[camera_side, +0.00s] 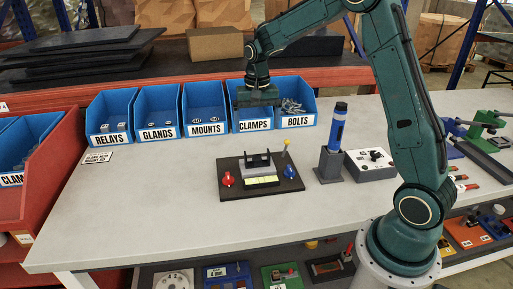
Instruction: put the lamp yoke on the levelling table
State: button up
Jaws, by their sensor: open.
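My gripper (257,100) is open, pointing down in front of or over the clamps bin, well behind and above the plate. Its fingertips are small and dark, and no held object shows.
Several blue bins (158,110) line the bench's back edge. A blue torch-like cylinder stands in a grey holder (329,166) right of the plate, beside a grey control box (371,165). My arm crosses the right side. The bench's left and front are clear.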

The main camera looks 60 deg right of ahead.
jog(key=s+a+r+n+t, duration=0.25)
jog(key=s+a+r, duration=0.25)
jog(key=s+r, duration=0.3)
jog(key=s+a+r+n+t, duration=0.1)
jog(key=s+a+r+n, duration=0.4)
jog(key=s, duration=0.5)
jog(key=s+a+n+t, duration=0.1)
jog(key=s+a+t, duration=0.1)
jog(key=s, duration=0.7)
jog(key=shift+a+f, duration=0.15)
jog(key=shift+a, duration=0.05)
